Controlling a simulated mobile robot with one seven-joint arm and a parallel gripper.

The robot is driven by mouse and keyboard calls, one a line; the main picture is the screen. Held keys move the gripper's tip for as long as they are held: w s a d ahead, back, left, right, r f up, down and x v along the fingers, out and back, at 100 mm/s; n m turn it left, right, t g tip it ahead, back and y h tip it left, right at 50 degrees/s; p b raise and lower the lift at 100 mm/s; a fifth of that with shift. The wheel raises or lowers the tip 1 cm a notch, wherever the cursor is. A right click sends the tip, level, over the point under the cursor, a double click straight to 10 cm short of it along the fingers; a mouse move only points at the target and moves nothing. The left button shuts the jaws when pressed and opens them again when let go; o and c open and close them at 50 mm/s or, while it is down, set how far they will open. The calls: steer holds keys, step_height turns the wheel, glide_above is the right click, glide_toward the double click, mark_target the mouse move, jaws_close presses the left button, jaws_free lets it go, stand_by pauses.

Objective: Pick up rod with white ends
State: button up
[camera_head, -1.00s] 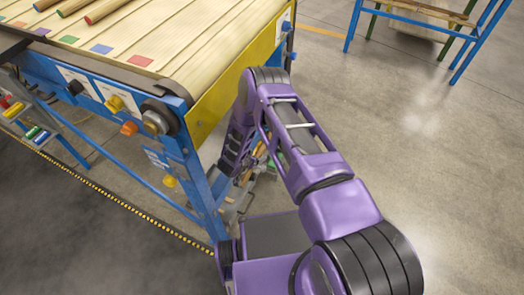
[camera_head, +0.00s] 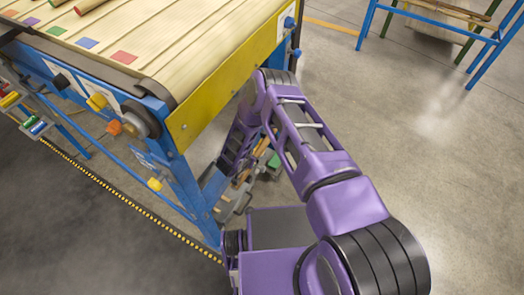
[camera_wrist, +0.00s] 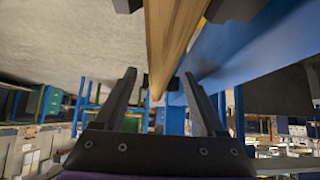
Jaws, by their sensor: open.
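No white rod ends can be made out in either view. In the head view, a rod with a red end (camera_head: 88,6) lies on the slatted conveyor (camera_head: 190,50) at upper left, its far part cut off. In the wrist view, a long wooden piece (camera_wrist: 172,35) runs in from the top, beyond and between my fingers; its ends are not clear. My gripper (camera_wrist: 160,76) is open, with nothing seen clamped between its fingers. In the head view my gripper is mostly hidden, low beside the conveyor's blue frame, near small wooden and green items (camera_head: 262,150).
The conveyor's yellow end panel (camera_head: 220,80) and blue leg (camera_head: 195,195) stand close beside my arm. Coloured squares mark the conveyor's edge. A blue-and-green stand (camera_head: 440,15) is at upper right. Open concrete floor lies to the right.

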steer(key=shift+w+d+f, duration=0.1)
steer(key=shift+f, duration=0.05)
jaws_close()
stand_by(0.4)
steer(key=shift+r, duration=0.25)
